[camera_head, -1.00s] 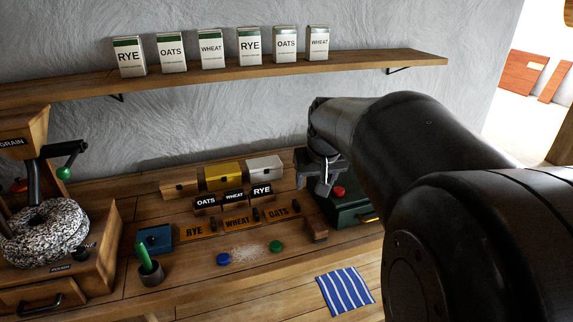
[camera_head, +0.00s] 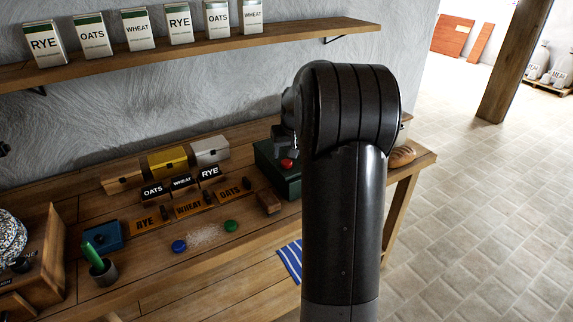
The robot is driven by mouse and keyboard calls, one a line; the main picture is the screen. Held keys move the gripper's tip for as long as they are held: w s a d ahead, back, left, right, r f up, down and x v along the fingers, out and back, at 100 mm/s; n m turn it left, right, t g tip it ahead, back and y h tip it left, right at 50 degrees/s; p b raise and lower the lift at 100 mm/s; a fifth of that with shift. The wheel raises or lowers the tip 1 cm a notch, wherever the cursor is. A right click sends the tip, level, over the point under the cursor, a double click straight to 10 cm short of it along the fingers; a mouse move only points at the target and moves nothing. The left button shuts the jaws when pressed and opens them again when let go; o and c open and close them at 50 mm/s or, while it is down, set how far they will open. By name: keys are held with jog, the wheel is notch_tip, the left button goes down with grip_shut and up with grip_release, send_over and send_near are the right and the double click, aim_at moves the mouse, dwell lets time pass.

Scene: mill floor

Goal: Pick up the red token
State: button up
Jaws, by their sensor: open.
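The red token (camera_head: 287,164) lies on top of the dark green box (camera_head: 277,176) on the bench, just left of my arm. My gripper (camera_head: 284,142) is above and very near the red token, mostly hidden behind my own arm. Its jaws are open, and I see nothing held in them. My arm covers the right side of the green box.
A blue token (camera_head: 179,246) and a green token (camera_head: 231,226) lie near the bench's front edge beside spilled grain. A small wooden block (camera_head: 269,203) stands left of my arm. Bread (camera_head: 402,156) lies at the bench's right end.

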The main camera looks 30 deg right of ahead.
aim_at(287, 162)
jog(key=x, duration=0.6)
jog(key=shift+w+d+r, duration=0.15)
jog(key=shift+d, duration=0.1)
jog(key=c, duration=1.1)
